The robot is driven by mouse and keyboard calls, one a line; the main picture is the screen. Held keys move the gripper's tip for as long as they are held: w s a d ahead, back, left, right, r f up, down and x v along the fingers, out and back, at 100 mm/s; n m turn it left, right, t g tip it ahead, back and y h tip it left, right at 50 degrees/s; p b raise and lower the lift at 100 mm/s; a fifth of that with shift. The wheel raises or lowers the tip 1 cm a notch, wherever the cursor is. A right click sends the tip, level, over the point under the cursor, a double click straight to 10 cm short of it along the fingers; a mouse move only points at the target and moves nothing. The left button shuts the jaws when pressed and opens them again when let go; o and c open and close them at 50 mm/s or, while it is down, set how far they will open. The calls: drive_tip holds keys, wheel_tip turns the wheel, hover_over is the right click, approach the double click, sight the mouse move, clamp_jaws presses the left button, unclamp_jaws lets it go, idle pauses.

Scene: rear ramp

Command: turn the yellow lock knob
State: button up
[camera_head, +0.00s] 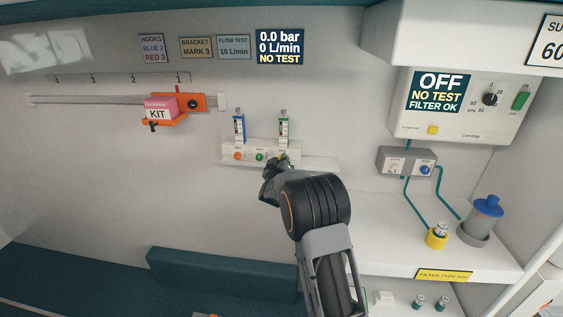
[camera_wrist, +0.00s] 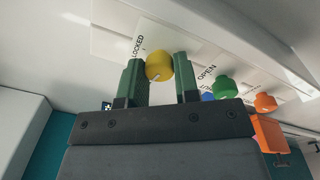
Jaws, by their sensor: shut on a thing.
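The yellow lock knob (camera_wrist: 159,65) sits between the two green fingers of my gripper (camera_wrist: 160,78) in the wrist view, with the fingers closed on its sides. The word LOCKED is on the panel to the left of the knob and OPEN to its right. A small pale mark shows on the knob; its exact direction is hard to read. In the head view my gripper (camera_head: 272,170) reaches the wall panel (camera_head: 232,158) at its right part and hides most of the knob.
An orange knob (camera_head: 238,155) and a green knob (camera_head: 259,156) are on the same panel, close to my gripper. Two flow tubes stand above. An orange bracket (camera_head: 193,102) with a pink KIT box (camera_head: 160,109) is on the rail. A shelf with a blue-capped jar (camera_head: 486,208) is right.

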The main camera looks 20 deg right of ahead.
drive_tip(key=shift+f+n, duration=0.25)
drive_tip(key=shift+n, duration=0.25)
drive_tip(key=o, duration=0.7)
drive_tip(key=shift+s+d, duration=0.1)
drive_tip(key=shift+c, duration=0.2)
drive_tip(key=shift+o, duration=1.3)
drive_tip(key=shift+r, duration=0.2)
drive_tip(key=b+v, duration=0.2)
drive_tip(key=v, duration=1.1)
drive_tip(key=shift+s+a, duration=0.3)
drive_tip(key=shift+f, duration=0.1)
